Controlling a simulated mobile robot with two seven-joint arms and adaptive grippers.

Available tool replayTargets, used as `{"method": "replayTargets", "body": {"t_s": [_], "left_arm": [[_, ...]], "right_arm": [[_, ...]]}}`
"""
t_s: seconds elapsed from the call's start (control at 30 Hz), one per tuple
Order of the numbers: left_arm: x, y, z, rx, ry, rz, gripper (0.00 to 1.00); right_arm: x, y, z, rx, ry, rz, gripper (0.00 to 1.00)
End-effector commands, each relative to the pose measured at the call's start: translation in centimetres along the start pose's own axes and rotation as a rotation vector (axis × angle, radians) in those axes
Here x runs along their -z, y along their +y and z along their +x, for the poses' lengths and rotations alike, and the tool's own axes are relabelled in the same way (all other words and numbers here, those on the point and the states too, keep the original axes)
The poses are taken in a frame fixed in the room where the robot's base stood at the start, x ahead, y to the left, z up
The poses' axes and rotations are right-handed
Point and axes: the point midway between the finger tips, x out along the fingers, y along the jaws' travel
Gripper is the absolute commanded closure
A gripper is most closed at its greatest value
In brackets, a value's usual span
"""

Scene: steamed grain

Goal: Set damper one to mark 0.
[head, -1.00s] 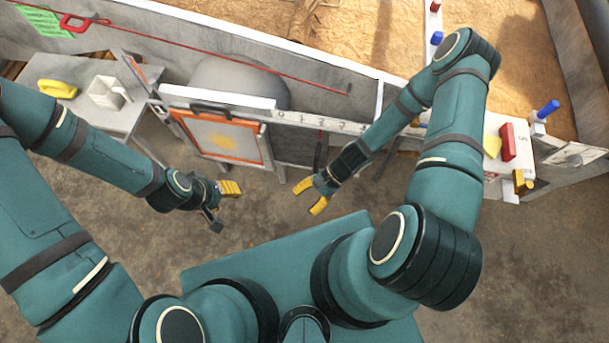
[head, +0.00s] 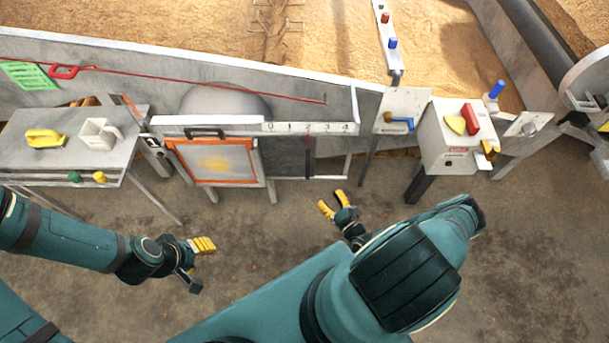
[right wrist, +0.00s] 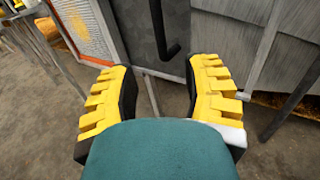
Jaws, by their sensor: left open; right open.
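A white rail with marks 0 to 4 (head: 318,128) runs along the top of the low bay. Below it is a dark grey sliding plate (head: 284,160) with a dark upright handle (head: 309,163). A red pointer on it sits near mark 2. In the right wrist view the dark hooked handle (right wrist: 160,30) hangs ahead, between and beyond my fingers. My right gripper (head: 331,202) is open and empty, in front of and below the plate; it also shows in the right wrist view (right wrist: 160,78). My left gripper (head: 200,266) is open and empty over the floor.
Left of the plate is an orange-framed screen door (head: 212,182). At right stand a blue-levered stand (head: 392,100) and a white control box (head: 445,150). The floor in front is clear.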

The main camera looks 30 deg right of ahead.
Motion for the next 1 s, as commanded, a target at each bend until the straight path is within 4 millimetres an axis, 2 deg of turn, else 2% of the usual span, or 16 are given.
{"method": "replayTargets", "body": {"t_s": [0.17,0.6,0.8,1.0], "left_arm": [[0.0,-0.1,0.4,0.000,0.001,0.001,0.53],[0.2,-0.7,1.8,0.000,0.009,0.002,0.53],[0.3,-0.8,2.2,0.000,0.011,0.002,0.53],[0.3,-0.8,2.3,0.000,0.012,0.002,0.53]], "right_arm": [[0.0,0.1,2.3,-0.004,-0.002,0.000,0.52],[0.1,0.3,10.6,-0.007,-0.002,0.000,0.52],[0.1,0.2,12.8,-0.006,0.000,0.000,0.52],[0.0,0.3,13.6,-0.007,0.000,0.001,0.52]]}}
